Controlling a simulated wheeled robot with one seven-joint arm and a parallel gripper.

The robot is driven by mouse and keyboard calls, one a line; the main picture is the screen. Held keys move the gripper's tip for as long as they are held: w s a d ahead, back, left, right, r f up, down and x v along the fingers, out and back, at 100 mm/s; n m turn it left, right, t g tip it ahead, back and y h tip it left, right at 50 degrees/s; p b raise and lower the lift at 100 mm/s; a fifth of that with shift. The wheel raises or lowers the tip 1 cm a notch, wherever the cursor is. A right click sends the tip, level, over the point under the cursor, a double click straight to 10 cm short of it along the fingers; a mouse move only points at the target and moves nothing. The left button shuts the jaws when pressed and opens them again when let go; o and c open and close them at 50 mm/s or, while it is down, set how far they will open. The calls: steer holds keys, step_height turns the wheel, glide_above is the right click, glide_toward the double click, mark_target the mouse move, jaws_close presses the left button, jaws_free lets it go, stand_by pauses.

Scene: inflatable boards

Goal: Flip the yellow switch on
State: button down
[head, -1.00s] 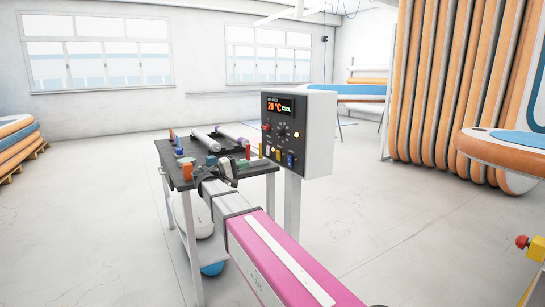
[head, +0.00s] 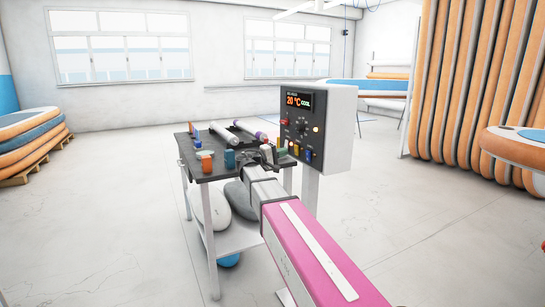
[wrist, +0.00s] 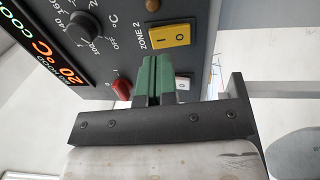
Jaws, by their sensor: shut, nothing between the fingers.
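The yellow switch (wrist: 169,36) is a rocker marked I and O beside the words ZONE 2, on the dark face of a control box. It is small in the head view (head: 297,149), low on the box (head: 338,130). I cannot tell which side is pressed in. My gripper (wrist: 152,60) has green fingertips, shut together with nothing between them. They appear in front of the panel, just below the switch in the wrist view and overlapping none of it. Whether they touch the panel is unclear. In the head view the gripper (head: 281,152) is just left of the switch.
A red control (wrist: 122,90), a white switch (wrist: 183,83) and a knob (wrist: 84,25) are close by on the panel. A blue switch (head: 308,155) sits right of the yellow one. A dark-topped cart (head: 215,172) with several small items stands under my arm.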

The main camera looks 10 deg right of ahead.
mark_target(296, 148)
steer(key=shift+x, duration=2)
